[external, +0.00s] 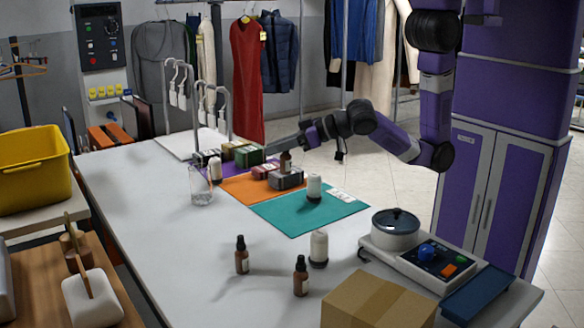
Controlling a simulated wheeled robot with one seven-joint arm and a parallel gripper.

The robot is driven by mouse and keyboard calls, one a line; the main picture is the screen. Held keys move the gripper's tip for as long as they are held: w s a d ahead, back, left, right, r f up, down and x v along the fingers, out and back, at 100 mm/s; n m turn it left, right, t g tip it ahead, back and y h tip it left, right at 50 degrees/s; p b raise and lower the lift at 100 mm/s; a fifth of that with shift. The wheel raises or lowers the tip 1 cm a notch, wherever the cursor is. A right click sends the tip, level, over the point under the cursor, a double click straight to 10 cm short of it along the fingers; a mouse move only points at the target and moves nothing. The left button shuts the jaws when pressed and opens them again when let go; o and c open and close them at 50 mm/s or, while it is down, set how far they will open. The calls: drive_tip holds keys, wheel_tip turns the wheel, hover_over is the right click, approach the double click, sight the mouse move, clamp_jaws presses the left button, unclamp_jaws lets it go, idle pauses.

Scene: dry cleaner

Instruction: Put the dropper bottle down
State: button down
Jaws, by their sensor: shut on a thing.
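My gripper (284,152) reaches in from the right over the far part of the white table. It is shut on a small brown dropper bottle (286,163), which looks upright. The fingers hide the bottle's top. The bottle's lower end is at the dark grey box (287,180) on the orange mat (248,188); I cannot tell whether it touches the box or is in front of or behind it. Two other brown dropper bottles stand at the near part of the table, one to the left (242,258) and one nearer (301,279).
Green boxes (247,155) and a reddish box (264,172) stand close to my gripper. A clear glass (202,192) is left. A pot (395,230) and cardboard box (378,303) occupy the near right. The table's left-middle is clear.

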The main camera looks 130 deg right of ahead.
wheel_tip(320, 180, up, 7)
drive_tip(key=w+a+r+n+t+y, duration=0.1)
drive_tip(key=w+a+r+n+y, duration=0.1)
drive_tip(key=w+a, duration=0.35)
drive_tip(key=w+a+r+n+t+y, duration=0.1)
drive_tip(key=w+a+r, duration=0.15)
drive_tip(key=a, duration=0.65)
drive_tip(key=w+a+r+n+t+y, duration=0.1)
drive_tip(key=w+a+r+n+y, duration=0.1)
drive_tip(key=w+a, duration=0.35)
drive_tip(key=w+a+r+n+y, duration=0.1)
drive_tip(key=a+r+n+y, duration=0.15)
drive_tip(key=a, duration=1.05)
drive_tip(key=n+y, duration=0.4)
drive_tip(key=y, duration=0.1)
hover_over(375, 300)
drive_tip(key=shift+m+t, duration=0.25)
drive_tip(key=shift+t, duration=0.05)
drive_tip(key=shift+f, duration=9.45)
drive_tip(key=shift+f, duration=0.15)
